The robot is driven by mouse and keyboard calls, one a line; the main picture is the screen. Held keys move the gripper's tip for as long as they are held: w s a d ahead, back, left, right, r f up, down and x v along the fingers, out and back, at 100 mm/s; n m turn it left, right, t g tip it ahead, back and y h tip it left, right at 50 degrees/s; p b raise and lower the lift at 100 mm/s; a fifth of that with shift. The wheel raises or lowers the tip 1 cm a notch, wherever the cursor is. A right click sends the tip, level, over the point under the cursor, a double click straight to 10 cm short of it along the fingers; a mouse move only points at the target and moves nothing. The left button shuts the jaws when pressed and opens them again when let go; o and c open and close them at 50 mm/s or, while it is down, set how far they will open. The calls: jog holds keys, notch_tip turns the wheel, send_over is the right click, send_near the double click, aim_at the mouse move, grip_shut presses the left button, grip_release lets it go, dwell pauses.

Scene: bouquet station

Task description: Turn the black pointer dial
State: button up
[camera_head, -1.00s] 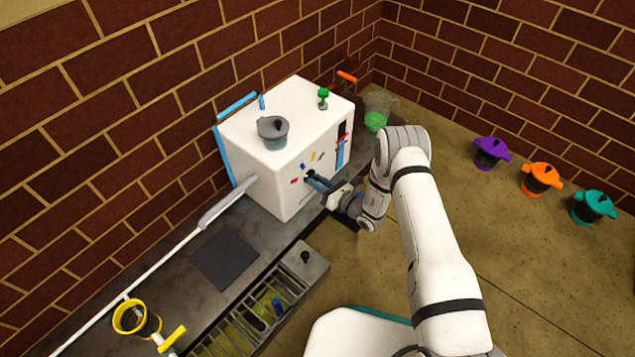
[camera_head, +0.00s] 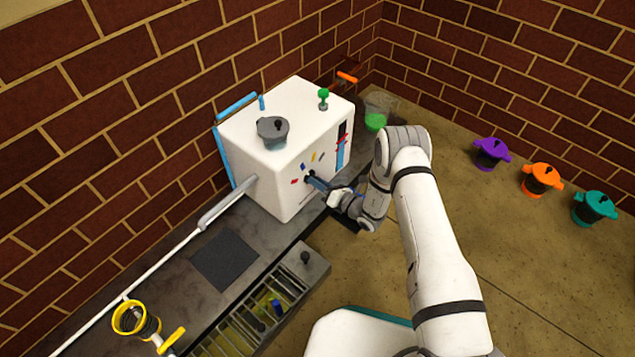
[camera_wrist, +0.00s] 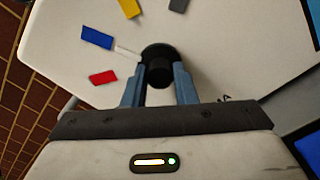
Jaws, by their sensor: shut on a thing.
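The black pointer dial (camera_wrist: 158,54) is on the front face of the white machine (camera_head: 272,189). In the wrist view it is a round black knob with a thin white pointer (camera_wrist: 127,51) toward the left, near the blue mark (camera_wrist: 97,38). My gripper (camera_wrist: 159,84) is shut on the dial, one blue-grey finger on each side. In the head view my gripper (camera_head: 318,184) reaches the machine's face and hides most of the dial (camera_head: 309,176).
A grey pot (camera_head: 272,133) and a green knob (camera_head: 323,95) are on top of the machine. A clear container with green contents (camera_head: 375,122) stands behind. Purple (camera_head: 490,152), orange (camera_head: 541,179) and teal (camera_head: 594,207) pots stand at right. A grated tray (camera_head: 308,267) lies in front.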

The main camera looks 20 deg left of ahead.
jog(key=shift+w+r, duration=0.15)
jog(key=shift+w, duration=0.1)
jog(key=o, duration=1)
jog(key=shift+s, duration=0.1)
jog(key=p+v, duration=0.2)
jog(key=v, duration=0.5)
jog(key=shift+s+d+p, duration=0.2)
jog(key=shift+d+p, duration=0.15)
jog(key=shift+p, duration=0.05)
